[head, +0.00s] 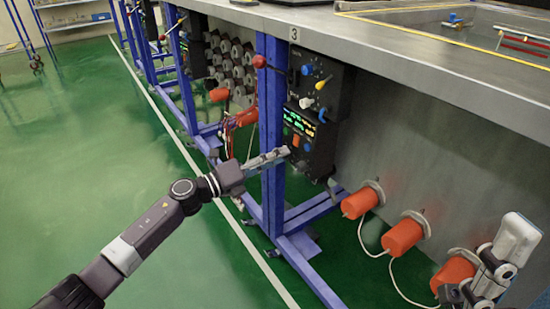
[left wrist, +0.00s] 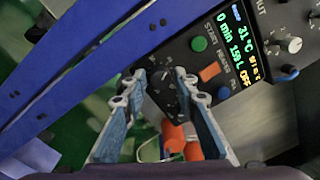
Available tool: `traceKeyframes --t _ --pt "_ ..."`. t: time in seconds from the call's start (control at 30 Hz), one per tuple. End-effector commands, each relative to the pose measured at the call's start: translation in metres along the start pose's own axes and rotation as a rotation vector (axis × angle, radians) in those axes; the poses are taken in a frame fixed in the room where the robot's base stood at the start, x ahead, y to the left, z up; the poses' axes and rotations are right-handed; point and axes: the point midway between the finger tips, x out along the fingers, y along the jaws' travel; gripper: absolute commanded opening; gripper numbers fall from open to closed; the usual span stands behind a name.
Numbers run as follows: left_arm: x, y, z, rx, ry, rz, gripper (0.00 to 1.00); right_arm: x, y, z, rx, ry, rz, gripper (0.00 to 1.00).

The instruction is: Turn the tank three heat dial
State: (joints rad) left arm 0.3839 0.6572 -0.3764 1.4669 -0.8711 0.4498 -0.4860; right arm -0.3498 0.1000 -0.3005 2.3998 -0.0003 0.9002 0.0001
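The tank three control box (head: 318,105) hangs on a blue post under the bench edge, near a "3" label. In the left wrist view its dark panel shows a black dial (left wrist: 163,88) with pale marks around it. This looks like the heat dial. My left gripper (head: 284,153) reaches the lower part of the box; in the wrist view (left wrist: 161,76) its two fingers are apart, one on each side of the dial. I cannot tell whether they touch it. The dial is not clear in the head view. Part of my right arm (head: 512,240) is at the lower right; its finger state is unclear.
The panel has a lit display (left wrist: 240,45), a green button (left wrist: 199,44), an orange button (left wrist: 210,72) and a blue button (left wrist: 223,94). A blue post (head: 271,130) stands beside the box. Orange cylinders (head: 403,237) with cables line the tank wall. Green floor is open at left.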

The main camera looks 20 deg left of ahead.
Motion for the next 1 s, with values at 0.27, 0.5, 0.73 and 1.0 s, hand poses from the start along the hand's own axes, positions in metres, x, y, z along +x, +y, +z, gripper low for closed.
traceKeyframes --t 0.27,0.5,0.73,1.0 --pt "-0.026 0.001 -0.001 0.000 0.001 0.004 0.27 0.000 0.000 0.000 -0.001 0.000 0.001 0.54" --pt "-0.074 0.002 -0.001 0.000 0.001 0.004 0.27 0.000 0.000 0.000 -0.001 0.000 0.000 0.54" --pt "-0.108 0.001 -0.001 -0.001 0.001 0.003 0.27 0.000 0.000 0.000 0.000 0.000 0.000 0.54" --pt "-0.120 0.000 0.000 -0.001 0.000 0.000 0.27 0.000 0.000 0.000 0.000 0.000 0.000 0.54"
